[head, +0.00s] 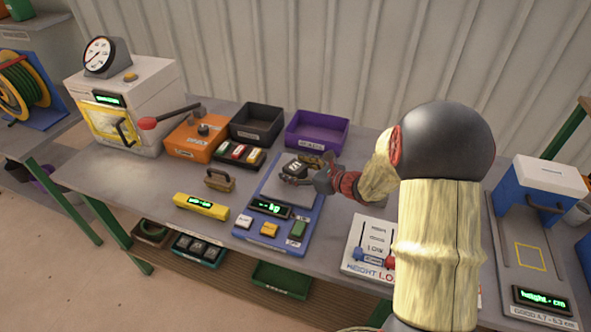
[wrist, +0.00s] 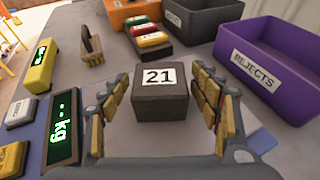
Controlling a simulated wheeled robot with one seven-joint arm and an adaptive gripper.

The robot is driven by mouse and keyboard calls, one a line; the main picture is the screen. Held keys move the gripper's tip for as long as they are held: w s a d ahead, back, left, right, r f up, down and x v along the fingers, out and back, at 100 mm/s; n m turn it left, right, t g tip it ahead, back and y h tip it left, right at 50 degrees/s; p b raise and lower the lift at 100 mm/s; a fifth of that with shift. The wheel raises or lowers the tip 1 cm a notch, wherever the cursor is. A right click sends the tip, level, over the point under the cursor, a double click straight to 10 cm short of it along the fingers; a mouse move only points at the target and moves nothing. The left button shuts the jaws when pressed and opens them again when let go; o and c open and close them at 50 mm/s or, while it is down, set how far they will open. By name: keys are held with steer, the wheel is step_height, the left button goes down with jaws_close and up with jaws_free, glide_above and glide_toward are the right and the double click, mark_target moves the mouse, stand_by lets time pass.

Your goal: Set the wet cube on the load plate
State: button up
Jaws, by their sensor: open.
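The dark grey cube (wrist: 160,103), with a white "21" label on top, is upright between the fingers of my gripper (wrist: 161,88) in the wrist view. The fingers are open, one on each side, with small gaps to the cube. In the head view the cube (head: 294,168) is at the far end of the blue scale, partly hidden by my gripper (head: 312,171). The scale's pale load plate (head: 284,193) shows below them. I cannot tell whether the cube touches the plate. The scale display (head: 270,208) shows dashes and "kg". Wetness cannot be told.
A purple REJECTS bin (head: 317,132) and a black bin (head: 257,124) stand behind.

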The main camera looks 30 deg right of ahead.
steer(key=shift+s+d+r+p, duration=0.15)
steer(key=shift+s+r+p, duration=0.05)
steer(key=shift+r+p, duration=0.1)
steer(key=p+v, duration=0.3)
steer(key=v, duration=0.8)
steer(key=shift+d, duration=0.1)
steer(key=s+a+r+n+g+y, duration=0.1)
steer(key=s+a+r+n+g, duration=0.15)
steer(key=s+a+n, duration=0.35)
steer(key=s+a+r+n+g+y, duration=0.1)
steer(key=a+r+n+g, duration=0.15)
steer(key=a+n, duration=0.35)
steer(key=s+a+r+n+g, duration=0.2)
steer(key=s+a+n+g, duration=0.15)
steer(key=a, duration=0.45)
steer(key=s+d+r+n+h, duration=0.1)
steer(key=s+r+n+h, duration=0.2)
steer(key=s+n, duration=0.3)
steer(key=s+d+r+n+t+h, duration=0.1)
steer(key=s+r+n+h, duration=0.3)
steer(key=n, duration=0.6)
steer(key=shift+s+d+r, duration=0.2)
steer(key=shift+s+d, duration=0.3)
steer(key=shift+s, duration=0.55)
steer(key=shift+c, duration=0.6)
